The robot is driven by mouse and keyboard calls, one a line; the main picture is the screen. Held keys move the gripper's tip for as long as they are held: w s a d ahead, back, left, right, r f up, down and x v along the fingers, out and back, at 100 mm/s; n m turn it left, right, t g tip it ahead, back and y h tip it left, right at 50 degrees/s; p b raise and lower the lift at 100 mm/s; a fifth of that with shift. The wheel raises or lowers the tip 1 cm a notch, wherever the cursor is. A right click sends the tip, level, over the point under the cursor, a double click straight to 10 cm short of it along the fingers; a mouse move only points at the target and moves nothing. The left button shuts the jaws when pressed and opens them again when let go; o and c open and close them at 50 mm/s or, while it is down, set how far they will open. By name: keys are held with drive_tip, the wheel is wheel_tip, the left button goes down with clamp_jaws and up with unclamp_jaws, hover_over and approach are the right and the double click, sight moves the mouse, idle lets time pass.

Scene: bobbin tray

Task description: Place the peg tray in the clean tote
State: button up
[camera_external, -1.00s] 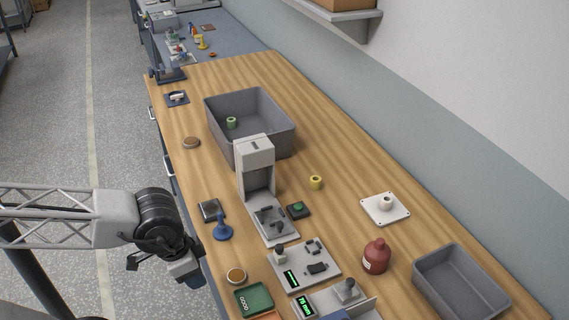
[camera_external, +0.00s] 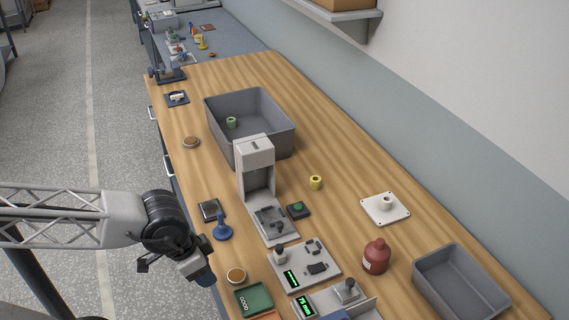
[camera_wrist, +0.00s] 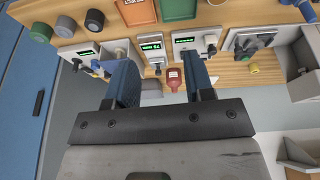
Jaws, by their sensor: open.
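The peg tray (camera_external: 378,213) is a white square plate with a short hollow peg standing on it, on the right half of the bench in the external view. Two grey totes stand on the bench: a larger one (camera_external: 271,144) at the back holding a green bobbin (camera_external: 231,123), and an empty one (camera_external: 457,290) at the front right. I cannot tell from markings which is the clean tote. My gripper (camera_external: 207,281) is open and empty, off the bench's left edge, far from the peg tray. Its two blue fingers (camera_wrist: 160,78) stand apart in the wrist view.
A red bottle (camera_external: 376,259) stands between the peg tray and the front devices. A grey press (camera_external: 257,180) rises mid-bench. A yellow bobbin (camera_external: 315,183), a blue funnel-like piece (camera_external: 223,231) and a green tray (camera_external: 254,299) lie around. Bench right of the press is mostly clear.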

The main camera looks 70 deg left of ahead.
drive_tip(key=w+a+f+n+t, duration=0.2)
drive_tip(key=w+a+f+t, duration=0.15)
drive_tip(key=w+a, duration=0.2)
drive_tip(key=n+t+y, duration=0.3)
drive_tip(key=n+y, duration=0.4)
drive_tip(key=y, duration=0.3)
approach(219, 216)
drive_tip(key=x, duration=0.5)
drive_tip(key=shift+r+g, duration=0.1)
drive_tip(key=shift+g, duration=0.15)
drive_tip(key=shift+x, duration=1.25)
drive_tip(key=shift+x, duration=2.65)
